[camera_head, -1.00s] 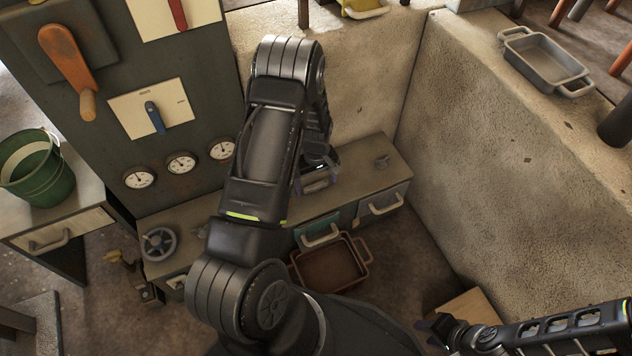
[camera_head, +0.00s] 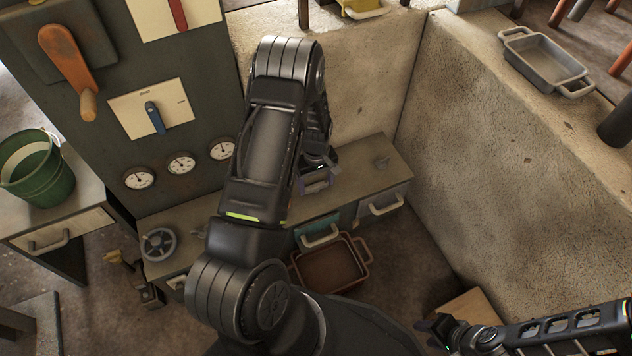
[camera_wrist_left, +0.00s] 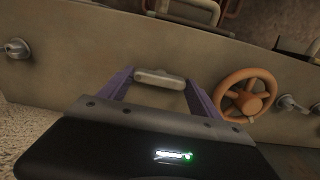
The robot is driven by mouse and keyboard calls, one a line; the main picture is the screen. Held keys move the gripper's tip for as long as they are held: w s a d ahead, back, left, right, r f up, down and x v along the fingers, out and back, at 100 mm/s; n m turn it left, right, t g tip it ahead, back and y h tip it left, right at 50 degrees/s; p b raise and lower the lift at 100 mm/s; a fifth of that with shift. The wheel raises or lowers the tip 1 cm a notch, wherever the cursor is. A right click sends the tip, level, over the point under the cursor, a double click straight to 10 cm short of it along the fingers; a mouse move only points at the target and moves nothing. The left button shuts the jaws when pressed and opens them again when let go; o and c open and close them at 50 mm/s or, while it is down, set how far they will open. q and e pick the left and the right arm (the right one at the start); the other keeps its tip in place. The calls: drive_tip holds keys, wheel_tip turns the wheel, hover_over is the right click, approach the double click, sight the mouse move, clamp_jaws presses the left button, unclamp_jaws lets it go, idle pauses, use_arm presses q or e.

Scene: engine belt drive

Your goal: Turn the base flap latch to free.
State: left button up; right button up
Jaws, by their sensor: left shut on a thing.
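My left gripper (camera_head: 318,182) points down at the top of the low base unit (camera_head: 345,186), with its fingers mostly hidden by the wrist in the head view. In the left wrist view, the two purple fingers of the left gripper (camera_wrist_left: 160,84) are on either side of a short grey bar-shaped handle (camera_wrist_left: 160,77), which looks like the latch. They are shut on its two ends. No label shows, so its marked position cannot be read. My right gripper (camera_head: 432,324) is low at the right, away from the unit, and its finger opening is unclear.
Other small knobs stand on the unit, one at the right (camera_head: 382,161). A wheel (camera_wrist_left: 247,93) is right of the left gripper in the wrist view. A brown tray (camera_head: 330,265) is in front of the unit's drawers. A concrete wall (camera_head: 500,150) bounds the right side.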

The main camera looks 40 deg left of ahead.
use_arm(q)
drive_tip(key=shift+m, duration=0.3)
drive_tip(key=m, duration=0.4)
drive_tip(key=shift+b, duration=0.3)
drive_tip(key=m, duration=0.9)
drive_tip(key=shift+b, duration=0.35)
drive_tip(key=shift+m, duration=2.1)
drive_tip(key=o, duration=1.4)
